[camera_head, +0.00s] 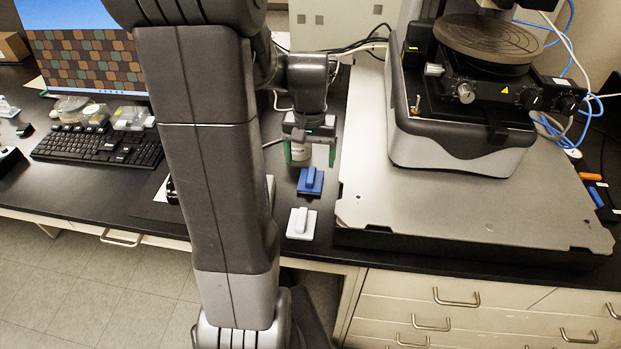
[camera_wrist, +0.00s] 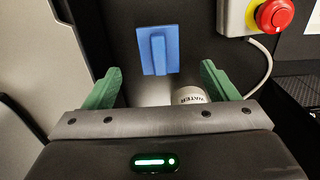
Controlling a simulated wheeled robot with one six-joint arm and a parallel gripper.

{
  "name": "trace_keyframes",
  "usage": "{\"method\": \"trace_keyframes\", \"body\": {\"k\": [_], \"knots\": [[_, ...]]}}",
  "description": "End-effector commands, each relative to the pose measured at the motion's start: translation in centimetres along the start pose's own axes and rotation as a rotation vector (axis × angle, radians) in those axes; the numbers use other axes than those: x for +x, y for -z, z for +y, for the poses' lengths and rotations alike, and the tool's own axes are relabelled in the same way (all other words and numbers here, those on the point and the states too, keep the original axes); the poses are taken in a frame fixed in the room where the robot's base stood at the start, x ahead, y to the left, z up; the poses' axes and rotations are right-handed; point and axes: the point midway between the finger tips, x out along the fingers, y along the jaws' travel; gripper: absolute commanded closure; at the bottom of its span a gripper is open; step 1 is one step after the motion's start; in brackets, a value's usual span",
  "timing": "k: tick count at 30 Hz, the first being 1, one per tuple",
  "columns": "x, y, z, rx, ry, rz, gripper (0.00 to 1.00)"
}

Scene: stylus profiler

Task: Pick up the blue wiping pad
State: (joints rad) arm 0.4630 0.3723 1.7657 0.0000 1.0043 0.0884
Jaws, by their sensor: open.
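The blue wiping pad (camera_head: 311,180) lies on the dark bench, a flat plate with a raised bar grip. In the wrist view the blue pad (camera_wrist: 172,46) is beyond the fingertips, roughly centred between them. My gripper (camera_head: 310,161) is above the bench, just behind the pad in the head view. Its green fingers are apart, with no pad between them; they also frame the wrist view (camera_wrist: 160,70). A similar white pad (camera_head: 301,224) lies in front of the blue one, near the bench edge.
A white container labelled WATER (camera_wrist: 191,95) shows close to the right finger in the wrist view. A red stop button (camera_wrist: 274,15) is at upper right there. The profiler's grey base (camera_head: 420,205) rises right of the pads. A keyboard (camera_head: 98,146) is at left.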

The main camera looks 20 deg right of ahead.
Motion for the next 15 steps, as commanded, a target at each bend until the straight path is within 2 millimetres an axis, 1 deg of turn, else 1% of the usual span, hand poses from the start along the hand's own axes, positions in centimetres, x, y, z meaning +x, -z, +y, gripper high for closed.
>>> {"method": "trace_keyframes", "body": {"k": [1, 3, 10, 15], "knots": [[0.8, 0.0, 0.0, 0.000, 0.000, -0.004, 0.20], [1.5, 0.0, 0.0, 0.000, 0.000, -0.002, 0.20], [2.8, 0.2, 0.0, 0.000, 0.000, -0.002, 0.20], [4.8, 0.6, 0.1, 0.000, 0.000, -0.004, 0.20]]}}
